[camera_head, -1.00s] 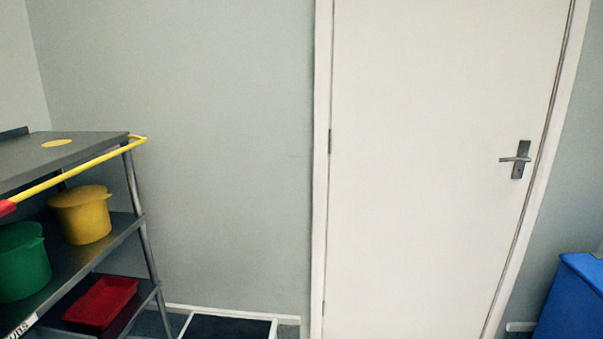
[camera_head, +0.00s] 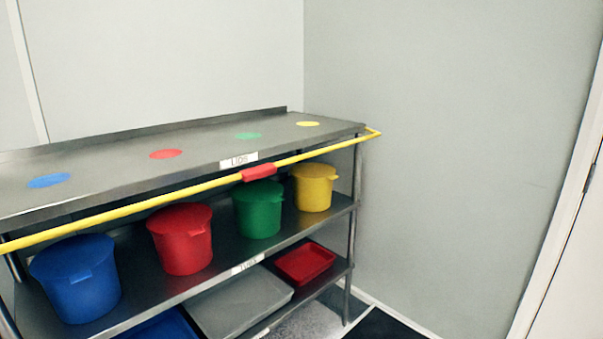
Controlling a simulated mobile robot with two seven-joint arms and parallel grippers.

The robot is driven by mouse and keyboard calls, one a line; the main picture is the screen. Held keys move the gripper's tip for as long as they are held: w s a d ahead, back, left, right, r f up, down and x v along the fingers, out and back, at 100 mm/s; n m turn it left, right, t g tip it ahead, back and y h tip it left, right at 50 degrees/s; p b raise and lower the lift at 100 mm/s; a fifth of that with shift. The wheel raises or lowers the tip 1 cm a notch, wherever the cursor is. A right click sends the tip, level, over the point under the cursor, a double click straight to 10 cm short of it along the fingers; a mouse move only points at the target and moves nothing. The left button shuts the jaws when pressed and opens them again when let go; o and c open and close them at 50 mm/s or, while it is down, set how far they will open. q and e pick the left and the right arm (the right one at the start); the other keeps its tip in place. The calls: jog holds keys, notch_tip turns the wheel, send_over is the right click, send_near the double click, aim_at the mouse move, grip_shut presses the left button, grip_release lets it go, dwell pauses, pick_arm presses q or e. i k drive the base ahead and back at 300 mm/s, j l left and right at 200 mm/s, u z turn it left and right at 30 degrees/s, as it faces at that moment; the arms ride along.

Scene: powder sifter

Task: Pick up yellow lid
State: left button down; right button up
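A yellow tub (camera_head: 314,192) with its yellow lid (camera_head: 314,171) on top stands at the right end of the rack's middle shelf. The lid has a small tab at its right side. A flat yellow disc mark (camera_head: 307,124) lies on the top shelf above it, at the far right end. Neither of my grippers is in view.
The metal rack (camera_head: 210,150) also holds a green tub (camera_head: 258,212), a red tub (camera_head: 182,240) and a blue tub (camera_head: 78,285), all lidded. A yellow rail (camera_head: 130,207) with a red sleeve (camera_head: 258,172) crosses its front. Trays (camera_head: 305,262) lie below. A wall is at right.

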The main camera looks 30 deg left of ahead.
aim_at(312, 171)
jog(key=u, duration=1)
